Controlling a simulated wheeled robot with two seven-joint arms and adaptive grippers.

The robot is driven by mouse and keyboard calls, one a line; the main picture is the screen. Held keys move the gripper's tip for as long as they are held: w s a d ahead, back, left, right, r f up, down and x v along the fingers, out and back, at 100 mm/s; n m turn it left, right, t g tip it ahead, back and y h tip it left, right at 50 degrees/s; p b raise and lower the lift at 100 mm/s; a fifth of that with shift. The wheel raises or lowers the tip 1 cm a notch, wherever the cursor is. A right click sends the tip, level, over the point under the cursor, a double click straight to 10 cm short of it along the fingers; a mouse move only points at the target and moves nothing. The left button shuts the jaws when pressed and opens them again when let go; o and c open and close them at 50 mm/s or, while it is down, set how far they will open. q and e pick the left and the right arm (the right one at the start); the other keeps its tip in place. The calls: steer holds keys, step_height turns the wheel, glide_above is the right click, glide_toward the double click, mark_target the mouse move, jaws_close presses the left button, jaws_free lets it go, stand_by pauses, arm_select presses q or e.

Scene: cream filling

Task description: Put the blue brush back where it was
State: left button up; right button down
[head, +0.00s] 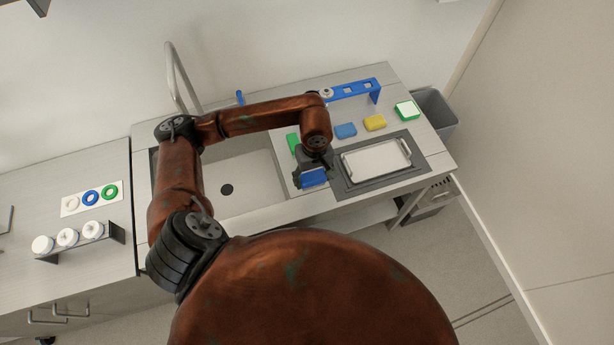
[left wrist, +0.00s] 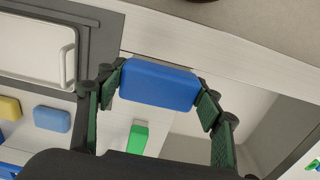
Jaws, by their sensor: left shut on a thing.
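My left gripper (head: 314,168) is shut on a blue block-shaped thing, which I take for the blue brush (head: 313,179). It is held near the front of the counter, between the sink and the white tray. In the left wrist view the blue brush (left wrist: 158,82) is seen between the two dark green fingers, its broad smooth face showing. Any bristles are hidden. The blue holder with holes (head: 350,90) stands at the back of the counter. My right gripper is not in view.
A white tray (head: 376,160) lies on a dark mat. Light blue (head: 346,131) and yellow (head: 374,122) blocks lie behind it. A green-and-white block (head: 407,110) is at right. A green thing (head: 293,143) lies beside the sink (head: 240,180). A grey bin (head: 437,112) stands right.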

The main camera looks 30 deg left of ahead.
mark_target(308, 174)
arm_select(q)
steer(key=w+a+f, duration=0.2)
steer(key=f, duration=0.1)
steer(key=w+a+f, duration=0.1)
steer(key=f, duration=0.1)
steer(key=shift+a+f+p, duration=0.1)
steer(key=shift+a+p, duration=0.1)
steer(key=shift+p, duration=0.2)
steer(key=shift+w+a+f+p, duration=0.15)
steer(key=shift+f+p, duration=0.2)
steer(key=shift+f, duration=0.65)
steer(key=shift+a+f+p, duration=0.15)
steer(key=shift+f+p, duration=0.2)
steer(key=shift+f, duration=0.6)
steer(key=shift+f, duration=0.1)
steer(key=o, duration=0.6)
steer(key=shift+f, duration=0.1)
steer(key=o, duration=0.5)
